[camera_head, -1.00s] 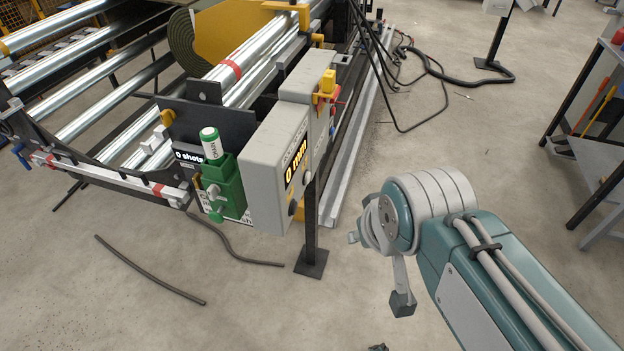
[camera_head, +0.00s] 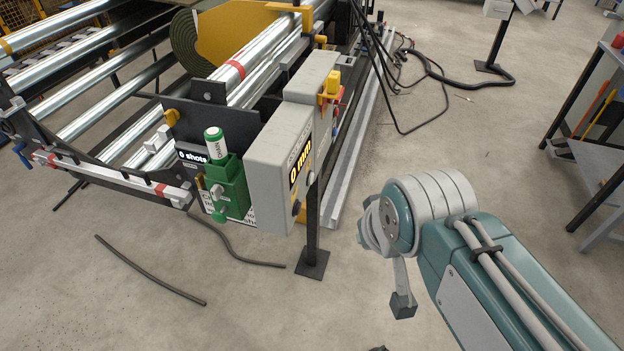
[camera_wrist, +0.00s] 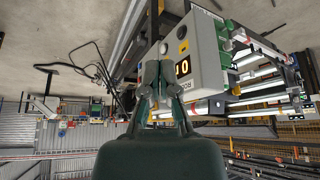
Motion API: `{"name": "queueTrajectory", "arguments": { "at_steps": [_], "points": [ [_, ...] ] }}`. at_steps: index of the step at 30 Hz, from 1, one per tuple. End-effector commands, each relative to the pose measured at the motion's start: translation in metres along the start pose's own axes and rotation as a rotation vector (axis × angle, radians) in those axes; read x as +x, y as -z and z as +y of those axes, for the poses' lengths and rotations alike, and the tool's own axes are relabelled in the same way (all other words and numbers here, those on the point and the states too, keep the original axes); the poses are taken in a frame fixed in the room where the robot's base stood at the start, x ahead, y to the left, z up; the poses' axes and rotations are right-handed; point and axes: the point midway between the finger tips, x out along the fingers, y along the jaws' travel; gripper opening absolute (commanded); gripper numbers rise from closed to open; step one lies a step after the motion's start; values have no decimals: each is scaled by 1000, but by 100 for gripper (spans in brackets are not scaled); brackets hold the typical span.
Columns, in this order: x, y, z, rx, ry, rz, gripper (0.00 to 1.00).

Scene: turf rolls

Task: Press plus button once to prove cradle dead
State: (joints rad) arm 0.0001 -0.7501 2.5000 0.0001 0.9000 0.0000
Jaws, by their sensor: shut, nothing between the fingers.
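The grey control box (camera_head: 272,180) stands on a black post at the front of the roller cradle (camera_head: 75,172). Its display (camera_head: 300,168) reads 0 mm, with dark round controls beside it. No plus mark is legible. In the wrist view the box (camera_wrist: 207,58) and its lit display (camera_wrist: 183,68) lie just beyond and right of my gripper (camera_wrist: 159,68). My gripper's fingers are together and empty. I cannot tell whether they touch the box. In the head view my arm's wrist hides most of the gripper.
A green holder with a white-and-green marker (camera_head: 228,185) sits left of the box, near a "0 shots" display (camera_head: 193,157). Black cables (camera_head: 440,75) lie on the floor behind. A shelf (camera_head: 590,165) stands at right. Floor around my arm is mostly clear.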

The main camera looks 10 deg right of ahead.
Motion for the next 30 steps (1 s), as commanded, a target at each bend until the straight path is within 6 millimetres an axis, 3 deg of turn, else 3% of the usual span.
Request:
{"name": "queueTrajectory", "arguments": {
  "at_steps": [21,26,30],
  "points": [
    [1,2,1,-1,-3,2,0],
    [15,23,10,-22,-38,34,0],
    [37,55,26,-64,-89,91,0]
  ]
}}
